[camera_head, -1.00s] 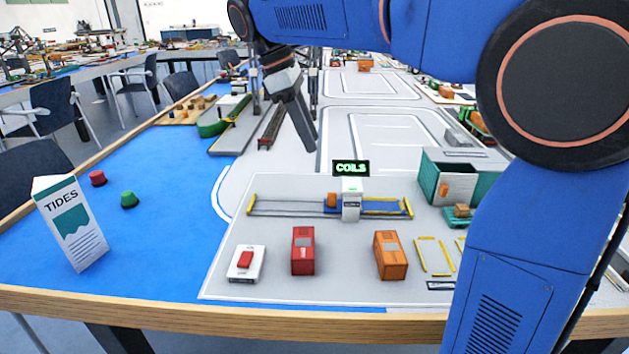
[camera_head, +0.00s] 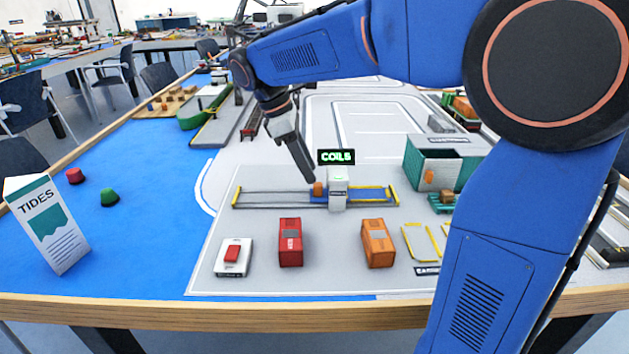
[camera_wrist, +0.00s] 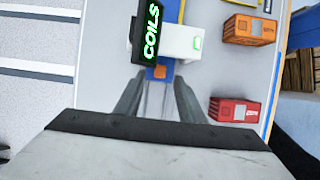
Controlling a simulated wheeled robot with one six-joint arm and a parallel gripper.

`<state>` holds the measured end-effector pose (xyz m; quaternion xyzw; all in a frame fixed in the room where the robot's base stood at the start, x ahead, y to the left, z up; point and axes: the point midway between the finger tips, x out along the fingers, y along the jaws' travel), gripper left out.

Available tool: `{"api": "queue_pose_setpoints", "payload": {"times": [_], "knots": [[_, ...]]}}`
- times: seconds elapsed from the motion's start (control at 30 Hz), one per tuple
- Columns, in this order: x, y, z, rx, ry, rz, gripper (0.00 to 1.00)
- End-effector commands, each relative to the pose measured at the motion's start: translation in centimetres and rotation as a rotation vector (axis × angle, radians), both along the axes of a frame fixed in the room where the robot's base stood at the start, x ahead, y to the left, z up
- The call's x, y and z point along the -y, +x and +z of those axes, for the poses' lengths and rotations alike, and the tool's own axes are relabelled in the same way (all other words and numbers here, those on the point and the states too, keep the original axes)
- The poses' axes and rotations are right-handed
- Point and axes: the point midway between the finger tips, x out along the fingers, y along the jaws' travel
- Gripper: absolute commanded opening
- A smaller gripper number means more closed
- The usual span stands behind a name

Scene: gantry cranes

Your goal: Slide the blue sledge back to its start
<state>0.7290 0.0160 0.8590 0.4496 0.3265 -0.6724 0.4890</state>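The blue sledge (camera_head: 374,193) lies on a rail track with yellow ends and runs under the white gantry post (camera_head: 338,190). Its orange block (camera_head: 318,189) sits just left of the post. In the wrist view the orange block (camera_wrist: 159,72) shows between the fingertips, with blue sledge (camera_wrist: 167,12) beyond it. My gripper (camera_head: 310,178) points down just above and behind the block. In the wrist view my gripper (camera_wrist: 160,80) has its two fingers apart, one on each side of the block's line. Whether they touch it I cannot tell.
A lit COILS sign (camera_head: 336,157) stands right behind the post, close to my gripper. A red container (camera_head: 290,243), an orange container (camera_head: 378,244) and a white box with a red button (camera_head: 233,257) stand in front. A teal open container (camera_head: 434,163) is at right.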

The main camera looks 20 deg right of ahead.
Motion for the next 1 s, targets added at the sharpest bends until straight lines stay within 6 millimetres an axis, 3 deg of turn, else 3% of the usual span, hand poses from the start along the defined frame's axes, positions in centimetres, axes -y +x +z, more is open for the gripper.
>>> {"api": "queue_pose_setpoints", "payload": {"times": [0.3,0.7,0.73,0.87,1.0], "knots": [[1.5,-0.5,-3.7,-0.001,-0.001,0.000,0.36],[1.7,-0.6,-4.4,-0.001,0.000,0.000,0.36],[1.7,-0.6,-4.4,-0.001,0.000,0.000,0.34],[1.7,-0.6,-4.4,-0.001,0.000,0.000,0.02],[1.7,-0.6,-4.4,-0.001,0.000,0.000,0.00]]}}
